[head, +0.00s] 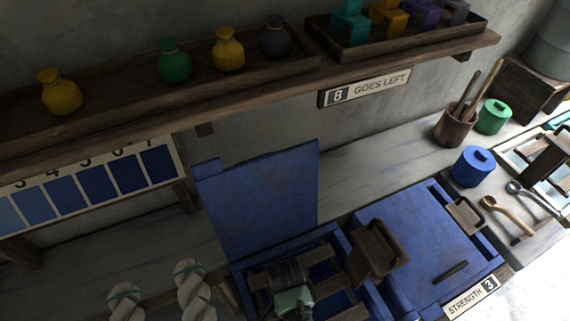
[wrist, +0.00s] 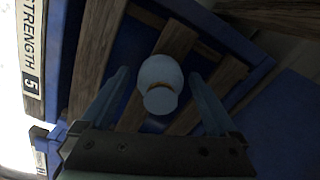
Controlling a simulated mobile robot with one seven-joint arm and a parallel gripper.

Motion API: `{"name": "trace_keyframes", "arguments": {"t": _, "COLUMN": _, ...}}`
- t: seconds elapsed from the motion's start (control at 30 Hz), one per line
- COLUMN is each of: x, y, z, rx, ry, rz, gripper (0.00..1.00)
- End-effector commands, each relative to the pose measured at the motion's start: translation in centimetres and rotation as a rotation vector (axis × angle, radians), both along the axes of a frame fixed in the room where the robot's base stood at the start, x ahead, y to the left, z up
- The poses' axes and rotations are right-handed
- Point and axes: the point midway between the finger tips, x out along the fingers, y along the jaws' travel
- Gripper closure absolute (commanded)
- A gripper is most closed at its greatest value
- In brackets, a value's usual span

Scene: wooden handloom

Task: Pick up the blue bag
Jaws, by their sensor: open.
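My gripper (wrist: 158,76) is open, with one finger on each side of the bag. A gap shows beside each finger; I cannot tell the depth between fingertips and bag. In the head view, a dark and pale-teal shape, apparently my gripper (head: 291,292), is over the open blue box (head: 258,212). The bag cannot be made out there.
A blue box with a closed lid (head: 412,235) stands right of the open one, with a wooden handle block (head: 376,250) between. A shelf (head: 110,125) above holds yellow, green and dark bags. A blue pot (head: 473,167) and spoons are at right. The bench behind is partly clear.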

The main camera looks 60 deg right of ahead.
Motion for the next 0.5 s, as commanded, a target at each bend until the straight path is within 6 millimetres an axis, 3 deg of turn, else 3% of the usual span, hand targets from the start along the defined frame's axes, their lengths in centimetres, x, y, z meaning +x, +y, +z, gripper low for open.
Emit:
{"name": "trace_keyframes", "arguments": {"t": 0.2, "x": 0.03, "y": -0.02, "z": -0.01, "rx": 0.000, "ry": -0.001, "rz": 0.000, "gripper": 0.07}}
{"name": "trace_keyframes", "arguments": {"t": 0.5, "x": 0.03, "y": -0.02, "z": 0.01, "rx": 0.000, "ry": -0.001, "rz": 0.000, "gripper": 0.61}}
